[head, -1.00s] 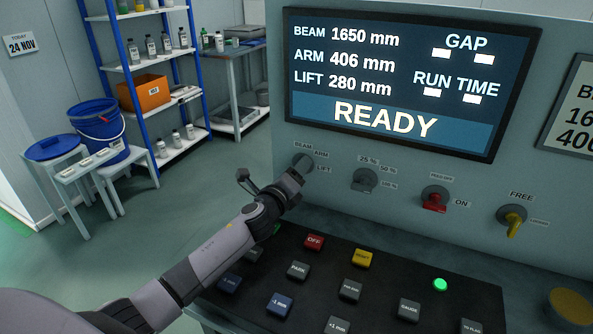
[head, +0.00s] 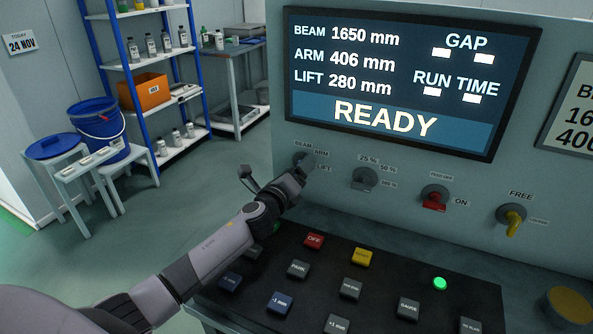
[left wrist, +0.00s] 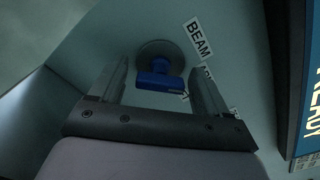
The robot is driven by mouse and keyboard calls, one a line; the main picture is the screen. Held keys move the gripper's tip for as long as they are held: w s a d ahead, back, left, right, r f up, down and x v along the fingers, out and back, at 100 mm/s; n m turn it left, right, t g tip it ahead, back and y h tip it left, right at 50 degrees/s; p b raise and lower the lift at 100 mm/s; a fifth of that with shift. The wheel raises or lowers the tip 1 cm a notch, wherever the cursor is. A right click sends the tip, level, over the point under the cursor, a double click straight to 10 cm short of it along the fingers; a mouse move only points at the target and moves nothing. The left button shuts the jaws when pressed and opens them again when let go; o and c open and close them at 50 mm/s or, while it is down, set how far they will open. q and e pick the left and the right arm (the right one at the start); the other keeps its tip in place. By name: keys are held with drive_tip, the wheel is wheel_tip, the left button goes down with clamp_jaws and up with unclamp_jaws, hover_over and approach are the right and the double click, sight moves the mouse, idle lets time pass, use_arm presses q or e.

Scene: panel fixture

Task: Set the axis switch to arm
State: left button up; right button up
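The axis switch shows in the left wrist view as a blue handle (left wrist: 160,80) on a round grey base, beside the labels BEAM and, partly covered, ARM. My left gripper (left wrist: 159,70) is open, one finger to each side of the blue handle in the wrist view. I cannot tell whether the fingers touch it. In the head view the gripper (head: 302,174) is close to the switch. My right gripper is not in view.
The display (head: 400,80) reads ARM 406 mm and READY. A grey percent knob (head: 364,179), a red switch (head: 435,198) and a yellow switch (head: 512,219) lie to the right. A sloping console (head: 390,270) with several buttons is below my arm.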

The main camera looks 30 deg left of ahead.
use_arm(q)
drive_tip(key=s, duration=0.7)
drive_tip(key=shift+d, duration=0.2)
drive_tip(key=shift+s, duration=0.1)
idle(0.6)
